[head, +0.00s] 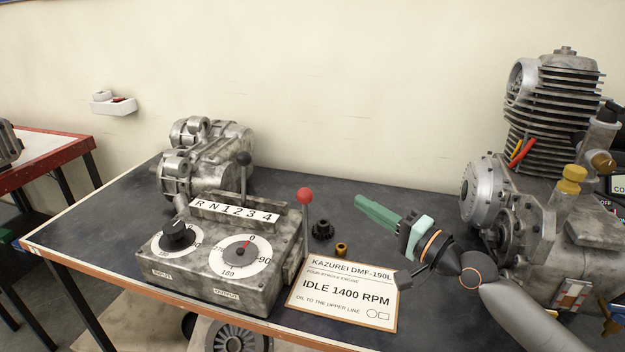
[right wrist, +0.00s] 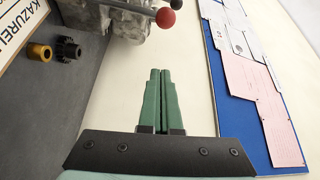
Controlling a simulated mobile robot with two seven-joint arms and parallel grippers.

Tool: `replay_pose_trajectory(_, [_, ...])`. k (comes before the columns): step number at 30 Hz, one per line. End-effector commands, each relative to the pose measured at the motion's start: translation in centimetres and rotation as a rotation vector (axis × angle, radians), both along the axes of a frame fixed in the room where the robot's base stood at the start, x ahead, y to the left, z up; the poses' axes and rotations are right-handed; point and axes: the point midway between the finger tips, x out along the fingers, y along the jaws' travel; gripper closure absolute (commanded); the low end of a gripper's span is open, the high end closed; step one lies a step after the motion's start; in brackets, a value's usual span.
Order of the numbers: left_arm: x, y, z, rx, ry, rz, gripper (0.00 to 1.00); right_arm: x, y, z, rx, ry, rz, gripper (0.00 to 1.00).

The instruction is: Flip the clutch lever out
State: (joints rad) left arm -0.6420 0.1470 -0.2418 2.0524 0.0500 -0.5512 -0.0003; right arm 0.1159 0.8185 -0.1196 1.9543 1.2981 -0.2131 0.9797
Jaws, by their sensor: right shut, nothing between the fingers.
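A lever with a red ball knob (head: 304,195) stands upright at the right side of a grey metal control box (head: 190,283). A second lever with a black knob (head: 244,159) rises behind the box's gear plate. No label shows which one is the clutch lever. The red knob (right wrist: 165,17) also shows at the top of the right wrist view. My right gripper (head: 362,203) has green fingers and is shut and empty, in the air to the right of the red knob and apart from it. Its fingers (right wrist: 160,80) lie together in the right wrist view. My left gripper is out of view.
A finned engine (head: 555,110) stands at the right of the dark bench. A gearbox casing (head: 205,160) is behind the control box. The back middle is clear.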

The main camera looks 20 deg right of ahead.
Motion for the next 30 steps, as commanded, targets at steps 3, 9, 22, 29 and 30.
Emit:
replay_pose_trajectory(3, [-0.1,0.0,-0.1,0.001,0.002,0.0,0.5,0.1,-0.2,0.3,0.012,-0.004,-0.004,1.0])
replay_pose_trajectory(9, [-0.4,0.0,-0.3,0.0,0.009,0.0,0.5,0.1,-0.3,0.4,0.015,-0.005,-0.004,1.0])
replay_pose_trajectory(22, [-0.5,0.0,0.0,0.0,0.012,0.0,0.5,1.7,0.5,0.7,0.016,-0.007,-0.005,1.0])
replay_pose_trajectory(29, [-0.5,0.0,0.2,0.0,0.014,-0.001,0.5,5.0,2.2,1.1,0.015,-0.008,-0.003,1.0])
replay_pose_trajectory(30, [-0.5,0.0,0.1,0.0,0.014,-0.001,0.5,5.6,2.4,1.1,0.015,-0.007,-0.004,1.0])
